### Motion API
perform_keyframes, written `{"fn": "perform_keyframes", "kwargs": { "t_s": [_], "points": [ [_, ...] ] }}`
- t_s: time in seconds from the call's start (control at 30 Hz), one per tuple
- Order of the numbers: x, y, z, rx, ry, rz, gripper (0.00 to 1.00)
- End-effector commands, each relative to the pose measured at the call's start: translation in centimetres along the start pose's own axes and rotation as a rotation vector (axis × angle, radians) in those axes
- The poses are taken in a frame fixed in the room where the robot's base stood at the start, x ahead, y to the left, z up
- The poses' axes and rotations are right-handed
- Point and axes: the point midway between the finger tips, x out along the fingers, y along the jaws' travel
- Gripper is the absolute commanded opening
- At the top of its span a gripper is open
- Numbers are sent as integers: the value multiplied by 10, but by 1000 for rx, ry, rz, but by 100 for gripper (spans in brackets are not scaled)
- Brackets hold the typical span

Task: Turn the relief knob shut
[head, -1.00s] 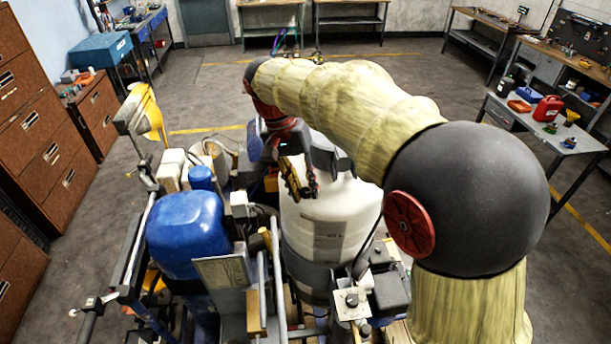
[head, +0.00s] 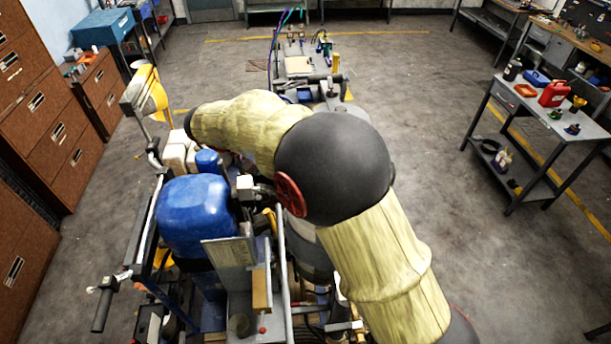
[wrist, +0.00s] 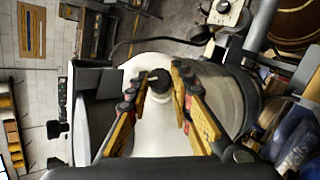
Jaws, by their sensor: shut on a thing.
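In the wrist view my gripper (wrist: 154,78) has its two yellow fingers on either side of a small dark knob (wrist: 160,84), shut on it. The knob stands out from a rounded white body (wrist: 155,135). I take it for the relief knob, but no label can be read. How far it is turned cannot be told. In the head view my arm hides the gripper and the knob.
The striper's blue tank (head: 196,215) and a grey plate (head: 230,262) stand left of my arm. Brown drawer cabinets (head: 75,160) line the left side. A grey table (head: 545,115) with a red can (head: 554,94) is at the right.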

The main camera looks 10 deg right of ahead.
Motion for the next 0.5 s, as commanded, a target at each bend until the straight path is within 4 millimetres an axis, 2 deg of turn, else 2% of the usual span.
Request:
{"fn": "perform_keyframes", "kwargs": {
  "t_s": [0.5],
  "points": [
    [-1, -1, 0, -120, 10, 137, 0]
  ]
}}
